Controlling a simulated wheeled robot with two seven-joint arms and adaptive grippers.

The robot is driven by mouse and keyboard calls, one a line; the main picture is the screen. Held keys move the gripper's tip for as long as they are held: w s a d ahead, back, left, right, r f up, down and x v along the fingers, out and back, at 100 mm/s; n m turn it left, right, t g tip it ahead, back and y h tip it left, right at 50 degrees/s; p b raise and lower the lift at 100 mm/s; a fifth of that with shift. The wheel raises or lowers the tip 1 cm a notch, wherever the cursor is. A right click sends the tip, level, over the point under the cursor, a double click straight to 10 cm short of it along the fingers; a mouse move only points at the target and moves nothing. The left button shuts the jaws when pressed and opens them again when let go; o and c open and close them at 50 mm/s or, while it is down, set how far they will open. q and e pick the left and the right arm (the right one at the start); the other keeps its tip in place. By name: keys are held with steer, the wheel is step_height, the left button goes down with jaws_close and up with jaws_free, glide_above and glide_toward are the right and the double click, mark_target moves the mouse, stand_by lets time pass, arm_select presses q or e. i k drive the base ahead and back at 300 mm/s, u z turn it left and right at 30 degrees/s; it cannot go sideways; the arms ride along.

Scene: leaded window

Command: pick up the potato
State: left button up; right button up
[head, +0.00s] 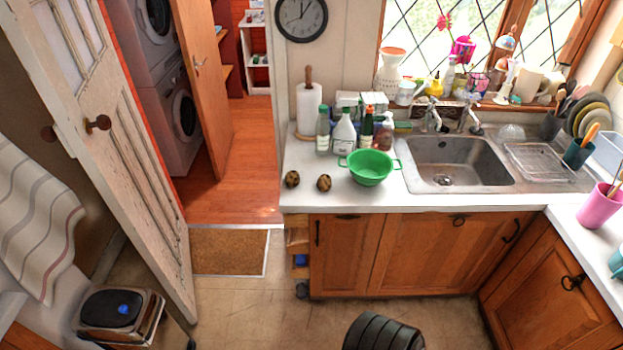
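Two small brown, dark-mottled lumps that look like potatoes lie on the white worktop near its left end. One potato (292,179) is at the left, near the worktop's left edge. The other potato (324,183) lies a little to its right, apart from it and left of the green colander. I cannot tell which one the task means. Neither of my grippers shows in the head view, and nothing is seen holding either lump.
The green colander (370,167) stands right of the lumps. Several bottles (344,132) and a paper towel roll (309,106) stand behind. A steel sink (455,160) is further right. The worktop (310,202) is clear in front of the lumps, above wooden cabinets (340,250).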

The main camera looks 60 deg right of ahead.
mark_target(324, 183)
steer(key=z, duration=0.4)
steer(key=i, duration=0.7)
steer(key=z, duration=0.6)
